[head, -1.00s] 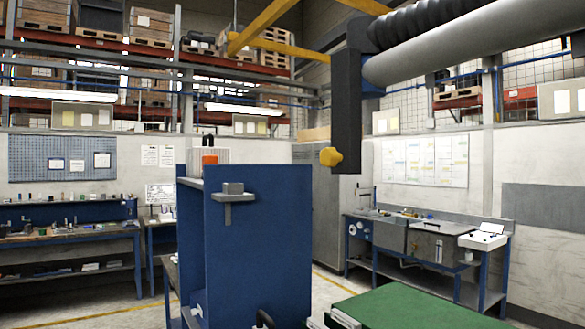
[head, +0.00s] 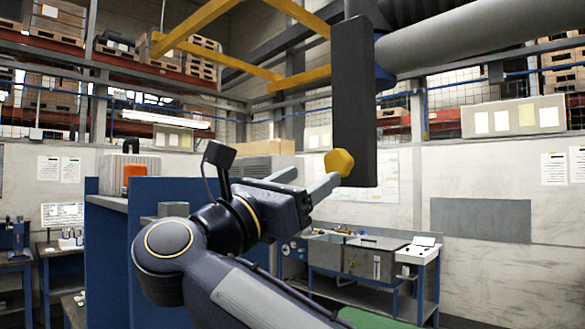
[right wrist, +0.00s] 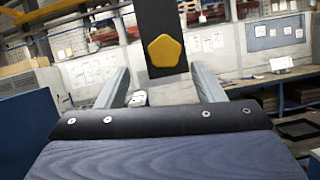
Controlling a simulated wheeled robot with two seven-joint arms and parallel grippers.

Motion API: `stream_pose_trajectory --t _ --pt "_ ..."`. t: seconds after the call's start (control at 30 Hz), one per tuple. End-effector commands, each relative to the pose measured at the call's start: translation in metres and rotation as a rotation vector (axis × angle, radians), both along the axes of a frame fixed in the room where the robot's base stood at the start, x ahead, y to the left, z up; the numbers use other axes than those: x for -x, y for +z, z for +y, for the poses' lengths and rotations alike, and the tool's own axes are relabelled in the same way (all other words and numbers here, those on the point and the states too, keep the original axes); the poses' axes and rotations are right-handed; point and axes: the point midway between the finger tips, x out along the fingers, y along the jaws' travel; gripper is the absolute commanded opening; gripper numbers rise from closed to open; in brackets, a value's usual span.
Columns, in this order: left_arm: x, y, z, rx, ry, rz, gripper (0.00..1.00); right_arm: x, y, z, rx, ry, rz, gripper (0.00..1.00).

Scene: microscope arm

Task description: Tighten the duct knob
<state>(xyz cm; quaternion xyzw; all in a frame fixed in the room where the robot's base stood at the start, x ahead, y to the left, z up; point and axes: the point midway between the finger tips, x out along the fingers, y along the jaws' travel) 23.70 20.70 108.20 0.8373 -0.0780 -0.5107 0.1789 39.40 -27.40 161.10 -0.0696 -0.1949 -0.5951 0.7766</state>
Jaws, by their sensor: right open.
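The duct knob (head: 339,163) is a yellow lobed knob on the lower part of a dark upright duct arm (head: 353,100). It also shows in the right wrist view (right wrist: 165,51), ahead of the jaws and near the middle between them. My right gripper (head: 310,181) is open, with its two grey fingers spread and pointing at the knob. In the head view one fingertip overlaps the knob's lower left edge; I cannot tell whether it touches. In the right wrist view nothing is between the fingers. My left gripper is not in view.
A grey duct pipe (head: 470,38) runs from the dark arm to the upper right. A blue cabinet (head: 110,245) stands at the left, behind my right arm. A workbench (head: 370,262) stands against the far wall. The space around the knob is open.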

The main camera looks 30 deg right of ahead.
Motion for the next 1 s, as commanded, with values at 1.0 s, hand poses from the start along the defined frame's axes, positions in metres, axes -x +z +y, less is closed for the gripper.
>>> stream_pose_trajectory --t 1.0 --pt "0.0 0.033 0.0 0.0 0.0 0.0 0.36 -0.015 0.028 -0.07 -0.007 -0.006 -0.004 0.46"
